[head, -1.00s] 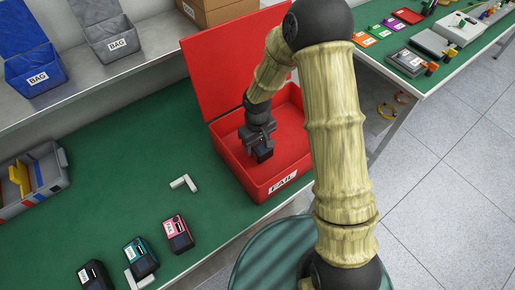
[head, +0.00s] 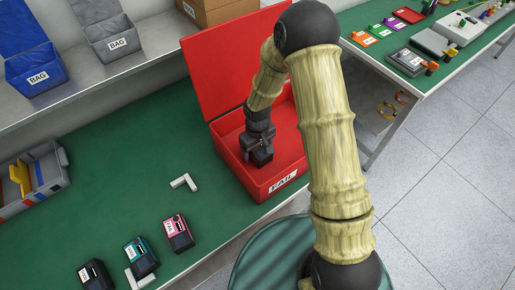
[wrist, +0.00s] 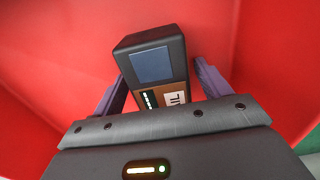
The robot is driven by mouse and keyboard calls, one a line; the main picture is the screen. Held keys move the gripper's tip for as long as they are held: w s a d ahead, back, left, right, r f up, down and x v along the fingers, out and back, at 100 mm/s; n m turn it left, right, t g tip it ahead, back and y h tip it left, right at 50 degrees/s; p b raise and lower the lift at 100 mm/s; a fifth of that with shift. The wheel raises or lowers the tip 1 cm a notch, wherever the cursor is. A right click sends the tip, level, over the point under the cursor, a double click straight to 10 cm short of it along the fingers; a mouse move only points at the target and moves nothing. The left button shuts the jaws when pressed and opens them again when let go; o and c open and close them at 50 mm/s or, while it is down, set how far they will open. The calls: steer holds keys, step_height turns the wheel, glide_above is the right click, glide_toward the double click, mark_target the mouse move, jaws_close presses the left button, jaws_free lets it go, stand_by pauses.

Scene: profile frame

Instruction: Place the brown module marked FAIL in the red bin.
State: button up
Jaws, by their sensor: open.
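The brown module (wrist: 155,65) has a dark casing, a grey-blue screen and a brown face with a white label, partly hidden by my gripper. In the head view it is the small dark block (head: 262,157) inside the red bin (head: 288,174), low over or on its floor; contact is hard to tell. The bin's lid stands open and its front label reads FAIL. My gripper (head: 260,150) reaches down into the bin. In the wrist view its fingers (wrist: 160,75) are open, one on each side of the module, with a gap at the right finger.
Pink (head: 178,233), teal (head: 140,257) and black (head: 95,275) modules stand on the green bench. White corner pieces (head: 184,181) lie near them. A grey divided tray (head: 50,180) is at left.

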steer(key=shift+r, duration=0.15)
step_height(320, 180, up, 12)
steer(key=shift+b, duration=0.45)
stand_by(0.5)
steer(key=s+d+r+m+t, duration=0.1)
steer(key=s+d+r+m, duration=0.2)
steer(key=s+d, duration=0.3)
steer(key=s+d+r+m+t, duration=0.1)
steer(key=s+d+r+m, duration=0.2)
steer(key=s+d, duration=0.3)
steer(key=shift+s+d+r+m+t, duration=0.3)
steer(key=shift+d+r+m, duration=0.15)
steer(key=shift+d, duration=0.3)
